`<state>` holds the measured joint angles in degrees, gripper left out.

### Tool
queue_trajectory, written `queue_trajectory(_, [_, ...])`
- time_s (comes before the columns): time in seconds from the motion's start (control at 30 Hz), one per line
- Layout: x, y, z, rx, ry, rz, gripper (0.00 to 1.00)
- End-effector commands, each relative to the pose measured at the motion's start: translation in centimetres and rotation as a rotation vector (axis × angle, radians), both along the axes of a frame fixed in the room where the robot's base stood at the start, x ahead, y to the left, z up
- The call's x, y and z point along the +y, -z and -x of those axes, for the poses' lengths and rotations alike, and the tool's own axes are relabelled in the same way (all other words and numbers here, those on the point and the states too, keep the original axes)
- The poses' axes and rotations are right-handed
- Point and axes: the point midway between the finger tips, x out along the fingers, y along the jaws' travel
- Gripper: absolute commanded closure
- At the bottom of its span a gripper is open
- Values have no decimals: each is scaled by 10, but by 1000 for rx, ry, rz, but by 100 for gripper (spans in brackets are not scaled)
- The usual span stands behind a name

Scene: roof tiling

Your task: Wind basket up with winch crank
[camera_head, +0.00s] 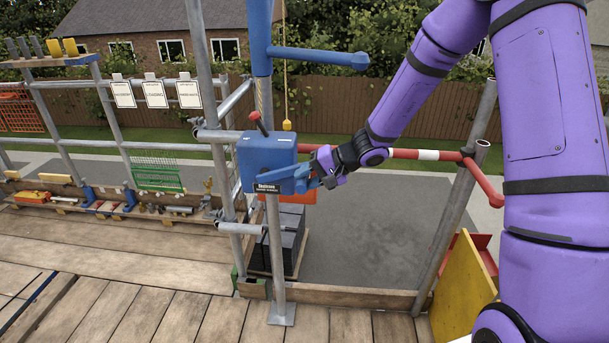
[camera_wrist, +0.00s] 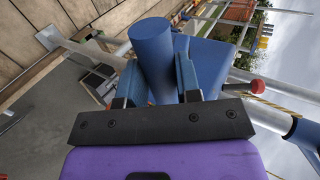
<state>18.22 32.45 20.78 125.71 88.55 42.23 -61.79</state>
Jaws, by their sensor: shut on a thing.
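The blue winch box (camera_head: 266,153) is fixed to a steel upright at the platform edge, with a red-knobbed lever (camera_head: 258,122) on top. Its blue crank arm (camera_head: 285,177) runs right from the box front to my gripper (camera_head: 322,167). My gripper is shut on the thick blue crank handle (camera_wrist: 153,58); in the wrist view the handle stands between the two blue fingers. A dark stack (camera_head: 287,238) with a wooden base is beyond the platform edge, below and behind the winch. I cannot tell whether it lies in the basket; the winch post partly hides it.
A red and white bar (camera_head: 428,155) crosses the opening right of the winch. A yellow panel (camera_head: 467,285) stands at the right. A blue bracket arm (camera_head: 318,57) and a yellow rope end (camera_head: 287,125) hang above.

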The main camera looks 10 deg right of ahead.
Motion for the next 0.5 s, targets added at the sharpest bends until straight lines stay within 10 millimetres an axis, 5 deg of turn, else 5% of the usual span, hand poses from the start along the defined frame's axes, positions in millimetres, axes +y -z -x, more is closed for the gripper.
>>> queue_trajectory(0.5, [-2,7,0,4,-1,4,100])
